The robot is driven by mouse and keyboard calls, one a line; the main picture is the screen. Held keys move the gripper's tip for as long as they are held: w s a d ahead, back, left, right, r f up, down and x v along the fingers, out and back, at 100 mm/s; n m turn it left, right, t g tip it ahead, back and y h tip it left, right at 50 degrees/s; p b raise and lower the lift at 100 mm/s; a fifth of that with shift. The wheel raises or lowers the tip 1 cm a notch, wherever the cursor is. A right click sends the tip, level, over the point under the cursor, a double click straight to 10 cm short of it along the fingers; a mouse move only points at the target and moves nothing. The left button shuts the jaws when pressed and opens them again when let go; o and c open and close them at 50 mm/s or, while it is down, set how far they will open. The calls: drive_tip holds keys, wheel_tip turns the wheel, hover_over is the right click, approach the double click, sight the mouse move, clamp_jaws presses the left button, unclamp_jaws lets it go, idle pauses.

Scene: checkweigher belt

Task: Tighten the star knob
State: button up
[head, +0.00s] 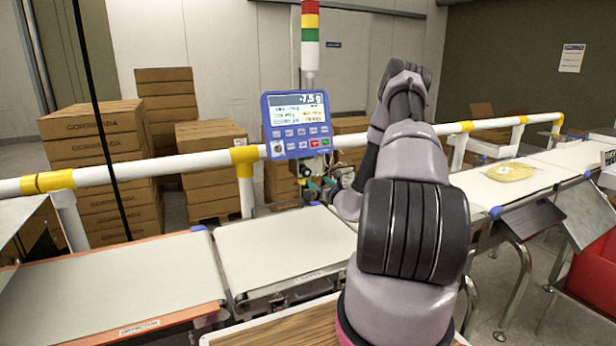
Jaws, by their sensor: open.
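My gripper (318,186) is small in the head view, beyond the belt just below the blue checkweigher display (297,125). It is open, with its fingers pointing left toward the small fittings under the display. I cannot make out the star knob; it is too small to tell apart from these fittings or hidden by the gripper. Whether the fingers touch anything there cannot be seen. My arm fills the right middle of the view and hides part of the belt and rail behind it.
A white rail (110,172) with yellow joints runs behind the belts. The near white belt (284,246) is empty. A yellowish package (510,171) lies on the right belt. Cardboard boxes (93,135) are stacked behind the rail. A red bin (597,275) stands at the right.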

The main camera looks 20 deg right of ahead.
sight(307, 174)
drive_tip(key=w, duration=0.8)
drive_tip(key=shift+w+a, duration=0.2)
drive_tip(key=shift+w, duration=0.15)
clamp_jaws()
